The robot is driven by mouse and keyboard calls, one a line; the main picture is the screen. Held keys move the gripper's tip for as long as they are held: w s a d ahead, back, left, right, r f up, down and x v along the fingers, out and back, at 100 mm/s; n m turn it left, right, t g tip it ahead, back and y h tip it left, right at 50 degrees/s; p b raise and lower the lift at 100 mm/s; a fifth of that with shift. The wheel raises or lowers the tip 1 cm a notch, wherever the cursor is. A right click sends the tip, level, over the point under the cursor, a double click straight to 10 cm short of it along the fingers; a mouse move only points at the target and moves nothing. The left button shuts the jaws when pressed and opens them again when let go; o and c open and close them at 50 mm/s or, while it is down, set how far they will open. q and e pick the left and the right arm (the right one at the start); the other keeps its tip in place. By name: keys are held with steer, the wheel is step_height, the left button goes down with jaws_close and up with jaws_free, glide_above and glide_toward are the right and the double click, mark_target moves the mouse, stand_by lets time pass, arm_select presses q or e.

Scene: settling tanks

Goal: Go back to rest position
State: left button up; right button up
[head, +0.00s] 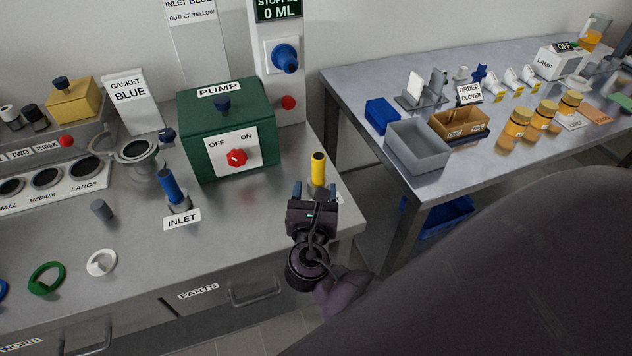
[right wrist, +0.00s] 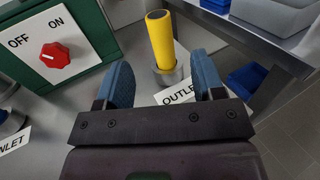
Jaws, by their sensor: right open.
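My right gripper (head: 317,190) is open above the front right corner of the left bench. Its two blue fingers also show in the right wrist view (right wrist: 165,85), spread apart with nothing between them. Just beyond the fingers, a yellow tube (head: 318,169) stands upright in a grey socket behind a label that reads OUTLET, partly hidden; the tube also shows in the right wrist view (right wrist: 160,40). My left gripper is in neither view.
The green pump box (head: 225,135) with a red knob (head: 237,157) stands left of my gripper. A blue tube (head: 169,185) stands at the inlet. A second bench (head: 470,165) with trays and bottles lies to the right, across a gap. Loose rings (head: 102,262) lie at the front left.

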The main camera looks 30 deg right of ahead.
stand_by(0.6)
steer(key=shift+s+d+f+m, duration=0.1)
steer(key=shift+s+d+m, duration=0.1)
steer(key=shift+m, duration=0.2)
steer(key=s+d+m+g, duration=0.1)
steer(key=m, duration=0.1)
steer(key=s+d+f+m+g, duration=0.1)
steer(key=m, duration=0.1)
steer(key=s+d+f+m+g, duration=0.1)
steer(key=m, duration=0.1)
steer(key=shift+s+f+m+g+y, duration=0.2)
steer(key=shift+s+m+g+y, duration=0.1)
steer(key=shift+s+g+y, duration=0.1)
steer(key=s+a+f+m+g+y, duration=0.1)
steer(key=s+m+g+y, duration=0.3)
steer(key=s+m, duration=0.5)
steer(key=s+a+f+m+g+y, duration=0.1)
steer(key=s+f+m+g+y, duration=0.15)
steer(key=s+m+y, duration=0.7)
steer(key=w+f+m+t+h, duration=0.1)
steer(key=w+f+t+h, duration=0.2)
steer(key=w+f+t, duration=0.4)
step_height(320, 180, down, 3)
steer(key=shift+w+r+t, duration=0.2)
steer(key=shift+w+t, duration=0.15)
steer(key=shift+w, duration=0.9)
